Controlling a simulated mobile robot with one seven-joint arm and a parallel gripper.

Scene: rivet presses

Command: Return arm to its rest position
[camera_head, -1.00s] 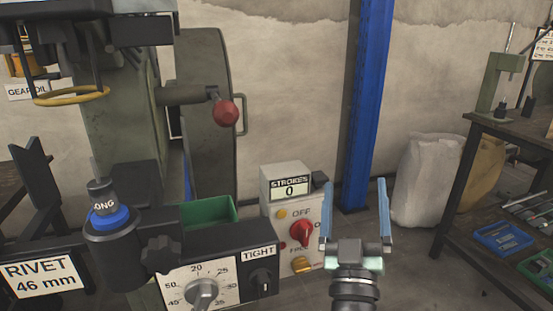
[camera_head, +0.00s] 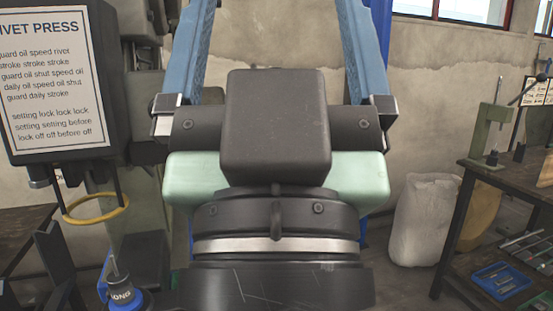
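My gripper (camera_head: 278,45) fills the middle of the head view, close to the camera and pointing up. Its two blue fingers stand wide apart, with their tips cut off by the top edge. Nothing shows between the visible parts of the fingers. The gripper body and wrist hide most of the press behind them, including its control box.
A rivet press sign (camera_head: 50,80) stands at the left, with a yellow ring (camera_head: 95,208) below it. A knob with a blue collar (camera_head: 124,299) is at the lower left.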

